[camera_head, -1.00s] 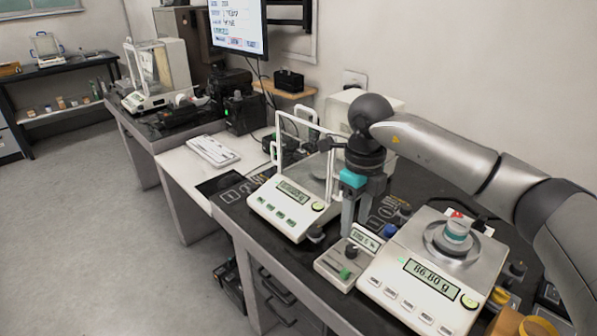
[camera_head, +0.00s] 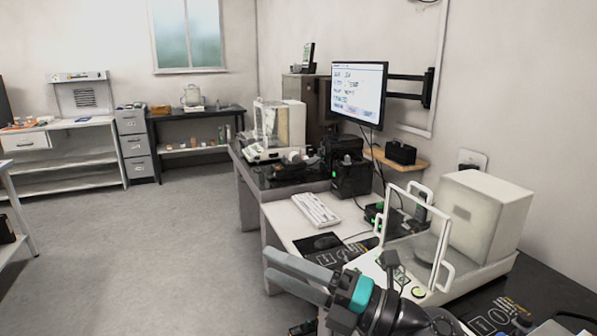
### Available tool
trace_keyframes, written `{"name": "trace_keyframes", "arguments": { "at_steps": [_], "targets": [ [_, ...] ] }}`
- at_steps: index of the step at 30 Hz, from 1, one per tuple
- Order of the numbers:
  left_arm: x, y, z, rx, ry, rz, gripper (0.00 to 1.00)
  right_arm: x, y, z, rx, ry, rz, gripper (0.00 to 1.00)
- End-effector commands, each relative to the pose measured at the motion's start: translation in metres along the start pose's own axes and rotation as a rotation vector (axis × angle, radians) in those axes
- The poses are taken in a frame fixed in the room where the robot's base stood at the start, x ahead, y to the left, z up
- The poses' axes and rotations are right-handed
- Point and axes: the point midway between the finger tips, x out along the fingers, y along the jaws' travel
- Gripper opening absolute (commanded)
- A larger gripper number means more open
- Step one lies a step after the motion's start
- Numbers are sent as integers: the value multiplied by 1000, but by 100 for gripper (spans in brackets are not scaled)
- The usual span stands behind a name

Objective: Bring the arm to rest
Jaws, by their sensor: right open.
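My right gripper (camera_head: 270,268) is at the lower middle of the head view, with its grey fingers pointing left and a teal block at their base. It is open, and nothing shows between its fingers. It is in front of the near balance (camera_head: 471,284) with the glass draft shield, and its wrist hides part of that balance's front. Most of my right arm is outside the picture. My left gripper is not in view.
A white keyboard (camera_head: 316,209) and a monitor (camera_head: 359,92) are farther back at the bench. Another balance (camera_head: 277,131) stands beyond them. Grey floor (camera_head: 150,260) to the left of the bench is clear. A dark shelf table (camera_head: 190,130) stands by the far wall.

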Motion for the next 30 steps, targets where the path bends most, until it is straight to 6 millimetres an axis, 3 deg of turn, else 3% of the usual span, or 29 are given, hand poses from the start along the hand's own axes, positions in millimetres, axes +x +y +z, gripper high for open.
{"name": "trace_keyframes", "arguments": {
  "at_steps": [4,8,12,15,20,24,30],
  "targets": [
    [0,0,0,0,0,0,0,-13,14,30,227,-285,129,55],
    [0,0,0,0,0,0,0,-42,5,57,438,-544,187,55],
    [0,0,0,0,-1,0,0,-85,-26,74,677,-823,194,55],
    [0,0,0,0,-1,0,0,-120,-58,72,851,-1019,163,55],
    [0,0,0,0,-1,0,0,-178,-114,41,1134,-1314,53,55],
    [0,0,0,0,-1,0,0,-224,-156,-12,1372,-1541,-100,55],
    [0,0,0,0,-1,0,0,-268,-184,-96,1638,-1757,-343,55]
  ]
}}
